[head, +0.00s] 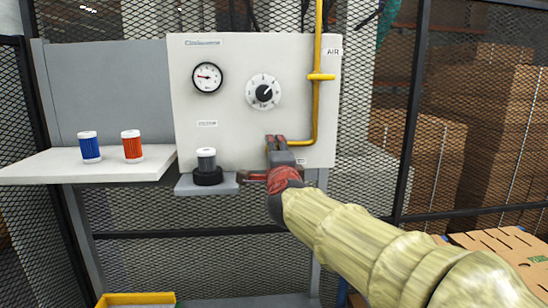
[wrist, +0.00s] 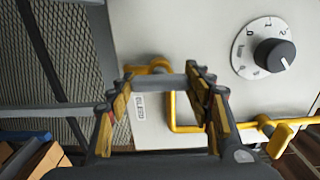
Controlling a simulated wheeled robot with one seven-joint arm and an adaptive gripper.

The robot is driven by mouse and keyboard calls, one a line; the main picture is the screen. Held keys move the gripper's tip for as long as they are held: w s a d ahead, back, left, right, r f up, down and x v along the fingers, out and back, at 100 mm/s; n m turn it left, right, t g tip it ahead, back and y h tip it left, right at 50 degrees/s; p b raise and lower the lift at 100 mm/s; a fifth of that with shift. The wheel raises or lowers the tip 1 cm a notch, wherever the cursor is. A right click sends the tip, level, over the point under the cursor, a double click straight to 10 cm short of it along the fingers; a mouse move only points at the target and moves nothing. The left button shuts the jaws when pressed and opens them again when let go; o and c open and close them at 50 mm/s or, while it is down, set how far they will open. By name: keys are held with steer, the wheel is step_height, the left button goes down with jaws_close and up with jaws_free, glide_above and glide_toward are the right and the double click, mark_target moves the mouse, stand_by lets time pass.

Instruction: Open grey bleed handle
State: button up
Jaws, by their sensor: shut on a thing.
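The grey bleed handle (wrist: 172,83) shows in the wrist view as a short grey bar spanning the space between my two fingertips. It sits by a yellow fitting on the panel, near a small label. My gripper (wrist: 160,78) is shut on this bar, with one finger at each side. In the head view my gripper (head: 276,141) is at the lower right of the white panel (head: 225,65), by the lower end of the yellow pipe (head: 317,112). There the handle is hidden behind my gripper.
Blue (head: 89,147) and orange (head: 132,147) canisters stand on the left shelf (head: 55,168). Cardboard boxes (head: 505,250) are at the right.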

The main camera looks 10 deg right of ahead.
steer(key=shift+f, duration=0.1)
steer(key=o, duration=1.2)
steer(key=s, duration=1.2)
